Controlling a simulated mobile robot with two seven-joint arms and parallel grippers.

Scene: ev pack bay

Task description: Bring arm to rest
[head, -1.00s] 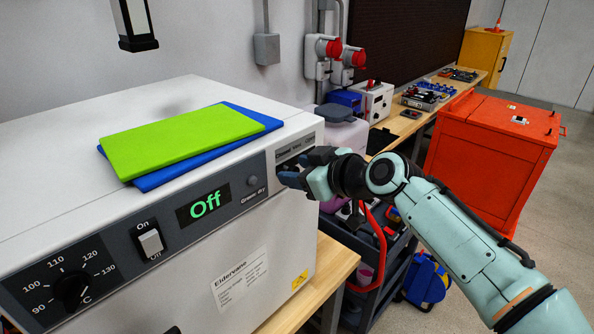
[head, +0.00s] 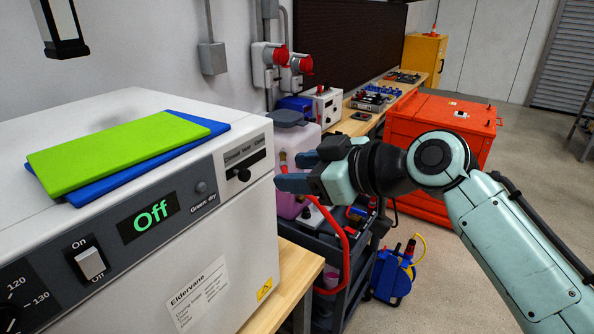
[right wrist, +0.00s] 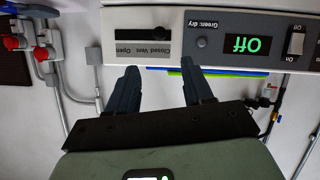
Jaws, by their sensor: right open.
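My right gripper (head: 292,172) is open and empty in the head view, just to the right of the white oven's front panel and apart from it. Its two dark fingers also show in the right wrist view (right wrist: 160,85), spread with nothing between them. The vent slider (head: 243,174) on the oven (head: 232,262) has a black knob; it shows upside down in the right wrist view (right wrist: 158,34). The oven's display reads "Off". My left gripper is not in view.
A green board (head: 110,155) and a blue board (head: 217,128) lie on the oven. A dark cart (head: 345,270) with a pink-filled canister (head: 290,165) stands behind my right gripper. An orange cabinet (head: 440,120) stands beyond my right arm. Open floor lies at right.

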